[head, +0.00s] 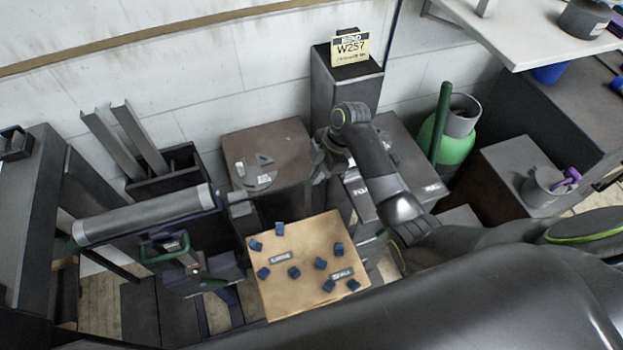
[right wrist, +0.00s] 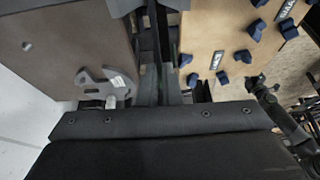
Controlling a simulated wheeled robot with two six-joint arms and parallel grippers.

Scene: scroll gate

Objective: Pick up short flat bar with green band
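I cannot make out a short flat bar with a green band in either view. A grey hooked flat plate (head: 262,178) with a pale label lies on the brown cabinet top (head: 290,140); it also shows in the right wrist view (right wrist: 105,85). My right gripper (head: 319,165) is above the right edge of that cabinet, to the right of the plate and apart from it. Its fingers are small and dark, and I cannot tell whether they are open or shut. My left gripper is not in view.
A tan board (head: 300,290) with several blue blocks and labels lies in front of the cabinet. A dark post (head: 345,92) with a yellow sign (head: 350,47) stands behind. A green bin (head: 455,147) holds a green rod (head: 441,120). A grey roller (head: 145,217) is at the left.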

